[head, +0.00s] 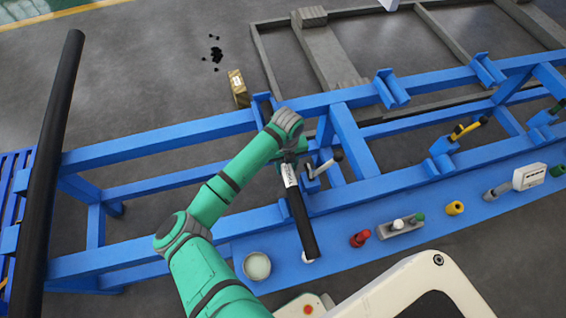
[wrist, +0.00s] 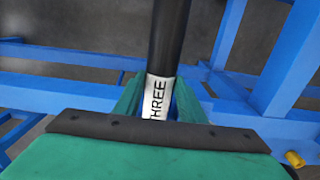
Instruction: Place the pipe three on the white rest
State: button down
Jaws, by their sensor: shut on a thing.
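Pipe three (head: 303,228) is a short black pipe with a white label band. In the wrist view (wrist: 166,40) the band reads "THREE". My gripper (head: 290,168) is shut on the pipe at the band; the green fingers (wrist: 158,102) stand on both sides of it. In the head view the pipe slants down over the blue shelf, its lower end by a small white piece that it partly hides. I cannot tell whether they touch, nor clearly make out a white rest.
A blue frame (head: 150,130) with blue cradles (head: 390,90) spans the view. A long black pipe (head: 55,150) lies across its left end. On the blue shelf are a pale round pot (head: 256,267), a red fitting (head: 360,239), a yellow fitting (head: 454,208) and a white box (head: 530,177).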

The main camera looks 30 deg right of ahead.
jog(key=shift+a+f, duration=0.2)
jog(key=shift+f, duration=0.85)
